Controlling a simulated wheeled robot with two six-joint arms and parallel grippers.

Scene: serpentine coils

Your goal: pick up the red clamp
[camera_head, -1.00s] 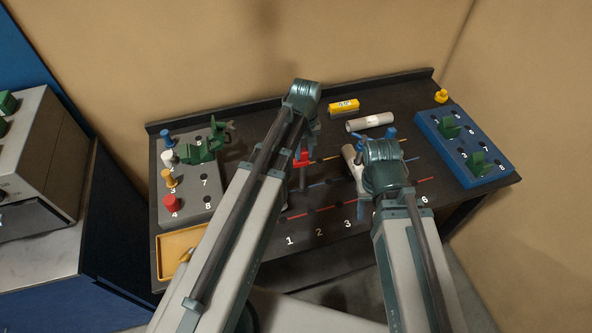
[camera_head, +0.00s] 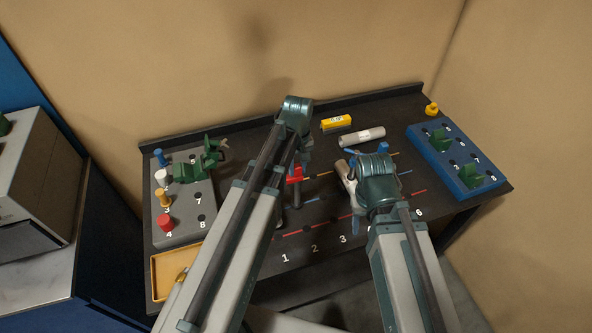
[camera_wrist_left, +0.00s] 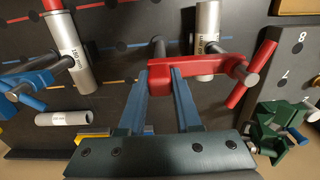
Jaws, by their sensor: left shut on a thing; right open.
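The red clamp (camera_wrist_left: 190,68) has a screw and a red cross handle at its right end in the left wrist view. My left gripper (camera_wrist_left: 160,78) is shut on its body. In the head view the clamp (camera_head: 294,175) shows partly below my left gripper (camera_head: 300,164), over the dark table. A white labelled tube (camera_wrist_left: 208,25) stands close behind the clamp in the wrist view; I cannot tell whether they touch. My right gripper (camera_head: 366,154) is open, near an upright pale tube (camera_head: 344,168); its fingers are mostly hidden by its wrist.
The dark table (camera_head: 268,262) has numbered holes. A grey block (camera_head: 188,228) with several coloured pegs and a green clamp (camera_head: 190,172) is left. A blue block (camera_head: 461,168) with green clamps is right.

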